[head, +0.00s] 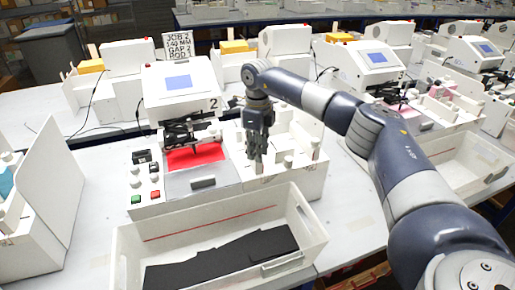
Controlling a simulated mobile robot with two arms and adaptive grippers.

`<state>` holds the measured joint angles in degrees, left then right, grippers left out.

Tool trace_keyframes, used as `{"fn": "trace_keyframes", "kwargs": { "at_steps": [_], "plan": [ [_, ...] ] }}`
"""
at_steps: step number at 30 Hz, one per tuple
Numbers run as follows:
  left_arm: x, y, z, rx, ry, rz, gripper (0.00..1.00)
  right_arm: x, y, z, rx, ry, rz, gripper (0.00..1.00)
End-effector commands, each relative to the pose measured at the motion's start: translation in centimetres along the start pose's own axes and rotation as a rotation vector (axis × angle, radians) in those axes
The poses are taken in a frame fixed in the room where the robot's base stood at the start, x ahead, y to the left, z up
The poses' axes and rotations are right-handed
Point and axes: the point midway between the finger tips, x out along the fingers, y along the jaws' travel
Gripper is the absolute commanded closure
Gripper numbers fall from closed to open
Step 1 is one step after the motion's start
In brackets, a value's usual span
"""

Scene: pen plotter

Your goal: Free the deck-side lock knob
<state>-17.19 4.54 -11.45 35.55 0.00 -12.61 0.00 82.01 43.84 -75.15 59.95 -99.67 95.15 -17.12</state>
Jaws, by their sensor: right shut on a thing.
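The plotter (180,85) marked 2 stands in the middle of the head view, with a red sheet (195,155) on its bed. To the right of the bed is its white side deck (285,185) with small upright parts, one a pale knob (288,160). My right gripper (257,158) points down over the near left part of this deck, next to the bed. It is shut on a small white knob, mostly hidden by the fingers. I cannot tell whether this knob is locked or turned. My left gripper is not in view.
A white bin (220,215) with black pieces stands in front of the plotter. Red and green buttons (145,197) lie left of the bed. A sign (180,46) stands above the plotter. Other plotters (370,65) stand behind and right. A white panel (50,190) rises at left.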

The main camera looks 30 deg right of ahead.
Motion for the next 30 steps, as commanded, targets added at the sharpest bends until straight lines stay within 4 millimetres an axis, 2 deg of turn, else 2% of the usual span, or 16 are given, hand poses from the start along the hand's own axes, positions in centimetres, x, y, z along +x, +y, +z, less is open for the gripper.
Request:
{"fn": "trace_keyframes", "kwargs": {
  "at_steps": [18, 30],
  "plan": [
    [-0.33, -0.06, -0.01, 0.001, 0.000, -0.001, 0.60, -0.14, -0.03, 0.10, -0.556, -0.004, -0.002, 1.00],
    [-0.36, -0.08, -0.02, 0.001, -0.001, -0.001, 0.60, -0.15, -0.03, 0.11, -0.756, -0.004, -0.003, 1.00]
  ]
}}
